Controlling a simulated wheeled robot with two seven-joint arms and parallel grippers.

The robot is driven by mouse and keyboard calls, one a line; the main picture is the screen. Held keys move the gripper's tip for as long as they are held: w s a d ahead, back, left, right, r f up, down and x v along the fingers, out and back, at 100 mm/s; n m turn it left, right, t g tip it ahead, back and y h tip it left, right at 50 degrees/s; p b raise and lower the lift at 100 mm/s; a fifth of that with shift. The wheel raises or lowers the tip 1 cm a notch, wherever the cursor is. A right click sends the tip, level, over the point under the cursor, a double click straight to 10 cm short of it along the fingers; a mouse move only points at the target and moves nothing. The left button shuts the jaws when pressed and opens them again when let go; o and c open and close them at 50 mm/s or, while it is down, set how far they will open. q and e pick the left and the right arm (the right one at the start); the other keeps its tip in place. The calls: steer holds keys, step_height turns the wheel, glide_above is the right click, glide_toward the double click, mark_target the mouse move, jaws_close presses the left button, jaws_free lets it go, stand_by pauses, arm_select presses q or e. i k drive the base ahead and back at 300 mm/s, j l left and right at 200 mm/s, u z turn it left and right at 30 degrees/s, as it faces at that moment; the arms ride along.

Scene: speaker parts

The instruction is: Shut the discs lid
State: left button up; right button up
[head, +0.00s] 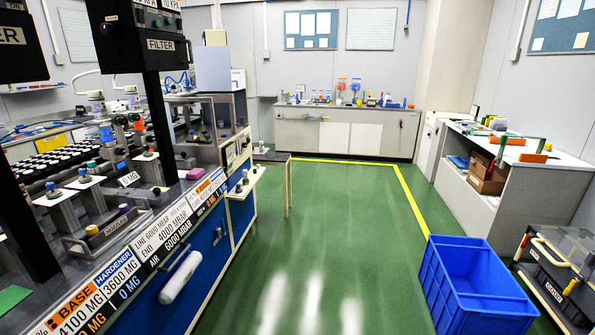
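I cannot make out anything plainly marked as the discs lid. A black box with a clear, see-through top (578,248) stands at the lower right, partly cut off by the picture edge. Neither of my grippers shows in the head view.
A blue open crate (470,285) stands on the green floor (335,235) left of the black box. A long workstation (180,260) with a blue front fills the left. A small side table (275,157) stands beyond it. The middle floor is clear.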

mark_target(212, 66)
steer(key=i+l+z, duration=0.2)
steer(key=i, duration=2.4)
steer(key=i+l+u, duration=0.1)
steer(key=i+u, duration=0.3)
steer(key=i+l+u, duration=0.25)
steer(key=i+u, duration=0.2)
steer(key=i+l+u, duration=1)
steer(key=l+u, duration=0.25)
steer(key=l, duration=0.2)
steer(key=i+l+u, duration=0.15)
steer(key=l+u, duration=0.3)
steer(key=l, duration=0.15)
steer(key=l+u, duration=0.4)
steer(key=l, duration=0.3)
steer(key=l+u, duration=0.45)
steer(key=l, duration=0.2)
